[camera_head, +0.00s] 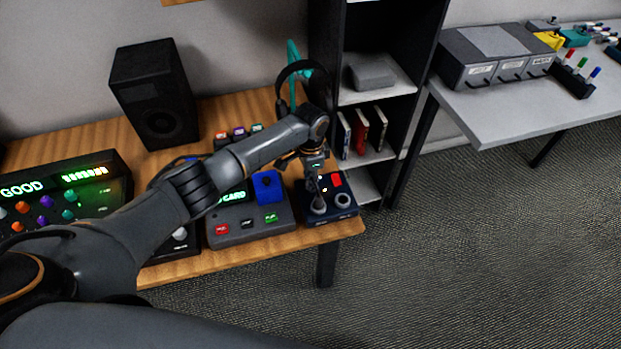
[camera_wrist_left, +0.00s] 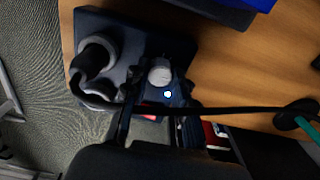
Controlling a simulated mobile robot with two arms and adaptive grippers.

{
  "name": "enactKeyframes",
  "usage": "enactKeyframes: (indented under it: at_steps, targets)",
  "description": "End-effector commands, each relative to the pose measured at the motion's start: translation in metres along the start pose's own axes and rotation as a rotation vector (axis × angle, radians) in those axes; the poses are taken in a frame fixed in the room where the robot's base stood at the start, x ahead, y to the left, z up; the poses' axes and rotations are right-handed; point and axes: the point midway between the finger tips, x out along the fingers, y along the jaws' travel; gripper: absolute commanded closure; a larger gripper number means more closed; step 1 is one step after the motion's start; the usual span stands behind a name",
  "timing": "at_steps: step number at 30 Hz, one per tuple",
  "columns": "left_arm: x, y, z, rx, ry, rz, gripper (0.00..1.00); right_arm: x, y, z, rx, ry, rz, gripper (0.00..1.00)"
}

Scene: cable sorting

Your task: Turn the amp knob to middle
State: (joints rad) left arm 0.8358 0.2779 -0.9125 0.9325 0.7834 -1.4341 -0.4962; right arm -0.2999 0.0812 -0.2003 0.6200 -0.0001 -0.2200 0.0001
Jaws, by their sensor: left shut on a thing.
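The amp (camera_head: 330,214) is a dark blue box at the right front corner of the wooden table, with a red patch (camera_head: 336,180) and two grey rings (camera_head: 343,200) on top. In the left wrist view the amp (camera_wrist_left: 114,24) shows a small silver knob (camera_wrist_left: 160,70) beside the rings. My left gripper (camera_head: 317,181) points down over the amp. In the left wrist view its dark fingers (camera_wrist_left: 159,90) are close on both sides of the knob and shut on it. I cannot read the knob's setting. My right gripper is not in view.
A grey console (camera_head: 250,229) with coloured buttons and a blue part stands just left of the amp. Headphones on a teal stand (camera_head: 293,60) are behind my arm. A black shelf (camera_head: 385,80) stands behind right. A black speaker (camera_head: 153,95) is at the back left.

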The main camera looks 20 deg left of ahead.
Motion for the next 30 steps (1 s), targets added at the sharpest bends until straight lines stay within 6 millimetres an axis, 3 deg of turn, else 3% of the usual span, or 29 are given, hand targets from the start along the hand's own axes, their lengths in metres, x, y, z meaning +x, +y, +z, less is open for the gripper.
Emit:
enactKeyframes:
  at_steps: [14, 15, 17, 30]
  targets:
    - [0.0002, 0.0005, -0.0004, 0.013, 0.001, 0.001, 1.0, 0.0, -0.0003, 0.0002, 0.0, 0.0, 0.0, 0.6]
    - [0.0002, 0.0005, -0.0004, 0.013, 0.001, 0.001, 0.65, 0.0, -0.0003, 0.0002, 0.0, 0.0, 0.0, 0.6]
    - [0.0002, 0.0005, -0.0004, 0.012, 0.001, 0.001, 0.53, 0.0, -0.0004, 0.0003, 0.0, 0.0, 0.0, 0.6]
    - [-0.0092, -0.0005, -0.0004, 0.012, 0.001, 0.0, 0.5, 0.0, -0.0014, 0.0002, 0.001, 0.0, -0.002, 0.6]
